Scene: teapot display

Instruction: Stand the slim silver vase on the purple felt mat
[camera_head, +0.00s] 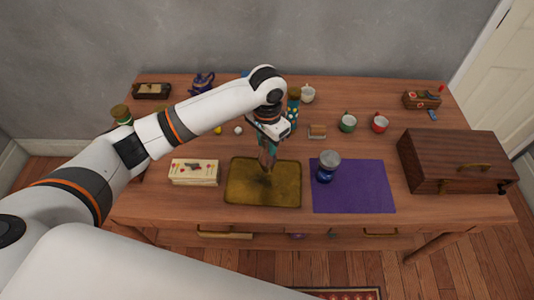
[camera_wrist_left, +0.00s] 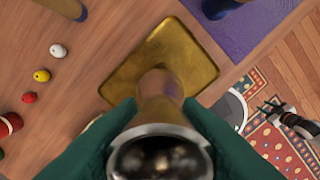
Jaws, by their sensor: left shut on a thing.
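The slim silver vase (camera_head: 267,158) is upright in my left gripper (camera_head: 268,141), over the brass-coloured tray (camera_head: 240,196). In the left wrist view the vase's shiny round rim (camera_wrist_left: 160,150) is close to the camera, between the green fingers. The fingers are shut on its upper part. A dark shadow lies below it on the tray; I cannot tell whether its foot touches. The purple felt mat (camera_head: 372,190) lies right of the tray and also shows in the left wrist view (camera_wrist_left: 238,28).
A blue jar with a grey top (camera_head: 327,168) stands on the mat's left part. The mat's right part is bare. A wooden chest (camera_head: 455,160) is right of the mat, a cream box (camera_head: 195,173) left of the tray. Cups (camera_head: 348,122) stand behind.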

